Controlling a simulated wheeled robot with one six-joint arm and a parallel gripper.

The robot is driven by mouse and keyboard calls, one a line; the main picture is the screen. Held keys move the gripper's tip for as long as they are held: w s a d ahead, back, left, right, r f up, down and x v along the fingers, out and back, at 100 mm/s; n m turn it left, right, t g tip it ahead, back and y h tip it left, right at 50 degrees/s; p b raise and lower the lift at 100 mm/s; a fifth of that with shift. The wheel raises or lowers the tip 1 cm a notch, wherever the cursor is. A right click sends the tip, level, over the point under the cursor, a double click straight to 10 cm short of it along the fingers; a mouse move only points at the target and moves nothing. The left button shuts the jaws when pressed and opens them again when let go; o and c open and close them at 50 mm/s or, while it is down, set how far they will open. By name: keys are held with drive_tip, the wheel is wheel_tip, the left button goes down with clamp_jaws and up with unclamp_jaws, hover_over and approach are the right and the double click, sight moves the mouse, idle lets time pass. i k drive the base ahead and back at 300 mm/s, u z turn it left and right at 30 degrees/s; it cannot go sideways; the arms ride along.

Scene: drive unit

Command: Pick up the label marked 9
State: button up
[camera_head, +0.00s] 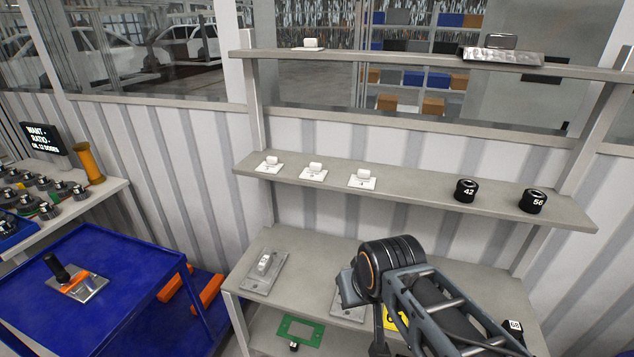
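A yellow piece (396,317) with a dark mark shows partly behind my arm on the lower bench. The mark is mostly covered, and I cannot read it as a 9. Several small white blocks on white plates could be labels: a left one (269,168), a middle one (313,174) and a right one (362,182) stand on the middle shelf. Their marks are too small to read. My arm reaches in from the lower right over the bench. Its gripper fingers cannot be made out; my arm hides that area.
Black cylinders marked 42 (466,190) and 56 (533,201) stand on the middle shelf (415,193). The lower bench holds a grey switch plate (265,270). A green frame (299,331) lies below. A blue cart (120,275) stands left. The middle shelf has free room between plates and cylinders.

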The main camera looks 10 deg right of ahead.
sight(314, 172)
drive_tip(key=z, duration=0.05)
drive_tip(key=k, duration=0.1)
drive_tip(key=u, duration=1.7)
drive_tip(key=i, duration=1.3)
drive_tip(key=z, duration=2.5)
drive_tip(key=i, duration=0.1)
drive_tip(key=z, duration=0.2)
